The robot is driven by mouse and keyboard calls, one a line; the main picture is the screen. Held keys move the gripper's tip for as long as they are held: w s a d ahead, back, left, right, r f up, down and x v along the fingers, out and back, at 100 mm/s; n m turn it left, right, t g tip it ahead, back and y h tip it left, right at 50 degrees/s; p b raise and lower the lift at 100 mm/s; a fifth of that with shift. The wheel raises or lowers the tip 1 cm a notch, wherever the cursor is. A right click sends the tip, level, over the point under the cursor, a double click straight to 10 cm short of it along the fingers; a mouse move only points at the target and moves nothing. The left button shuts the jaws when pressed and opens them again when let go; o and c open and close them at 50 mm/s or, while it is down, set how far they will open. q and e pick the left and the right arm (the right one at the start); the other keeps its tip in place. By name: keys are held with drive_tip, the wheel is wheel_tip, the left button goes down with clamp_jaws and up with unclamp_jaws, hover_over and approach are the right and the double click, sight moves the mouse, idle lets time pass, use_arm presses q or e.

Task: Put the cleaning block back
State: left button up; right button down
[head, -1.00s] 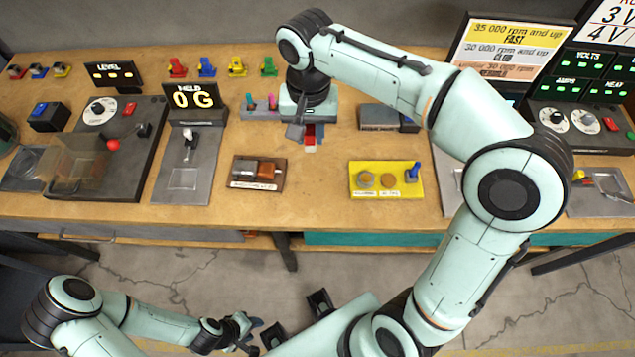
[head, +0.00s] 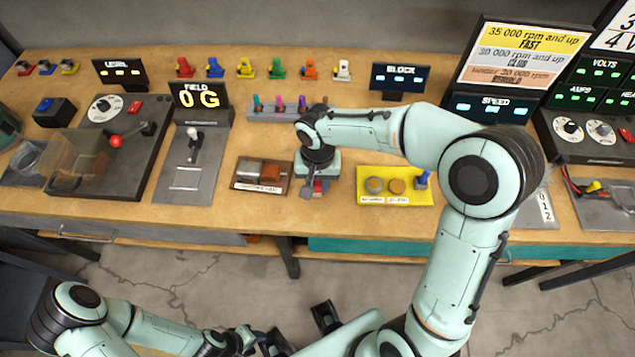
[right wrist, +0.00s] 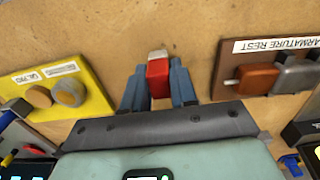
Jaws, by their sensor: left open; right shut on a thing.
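The cleaning block looks to be the small red block with a pale end (right wrist: 158,72) in the right wrist view. My right gripper (head: 318,188) is shut on it, with a blue-grey finger on either side; it also shows in the right wrist view (right wrist: 158,88). In the head view it is over the bench between the brown armature rest (head: 250,187) and the yellow tray (head: 408,199). The block is mostly hidden there, and I cannot tell whether it touches the bench. My left gripper (head: 258,343) is open and empty, low in front of the bench.
A grey rack with several coloured pegs (head: 268,112) stands behind my right gripper. The lever panel (head: 187,172) is left of the armature rest. Bare wood lies around the gripper.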

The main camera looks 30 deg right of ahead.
drive_tip(key=shift+f, duration=0.4)
drive_tip(key=shift+f, duration=0.1)
drive_tip(key=c, duration=0.9)
unclamp_jaws()
wheel_tip(320, 180, up, 12)
drive_tip(key=shift+r+p, duration=0.15)
drive_tip(key=shift+p, duration=0.6)
